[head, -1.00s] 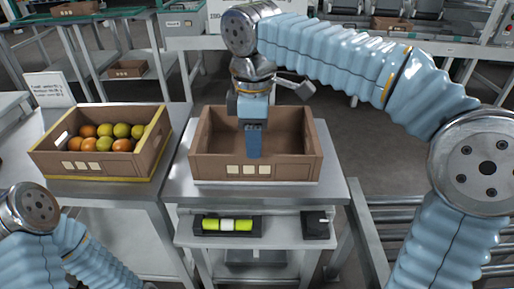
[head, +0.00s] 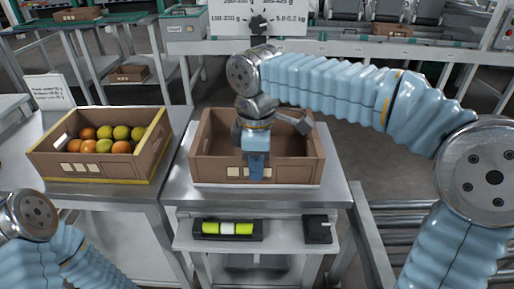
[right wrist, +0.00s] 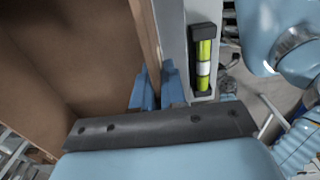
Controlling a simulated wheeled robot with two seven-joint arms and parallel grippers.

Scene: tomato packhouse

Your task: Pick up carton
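The brown carton (head: 302,171) stands empty on the middle table. A second brown carton (head: 88,171), filled with several orange and yellow-green tomatoes (head: 104,140), stands on the table to its left. My right gripper (head: 257,168) is at the front wall of the empty carton, pointing down. In the right wrist view, its two blue fingers (right wrist: 158,92) stand on either side of the carton wall (right wrist: 147,40), close to it. I cannot tell whether they press on the wall. My left gripper is out of view; only part of that arm shows at lower left.
A shelf (head: 270,240) below the table holds a black tray with yellow-green rolls (head: 228,229) and a small black box (head: 317,230). A sign card (head: 49,92) stands behind the filled carton. Roller conveyor (head: 380,215) lies at right.

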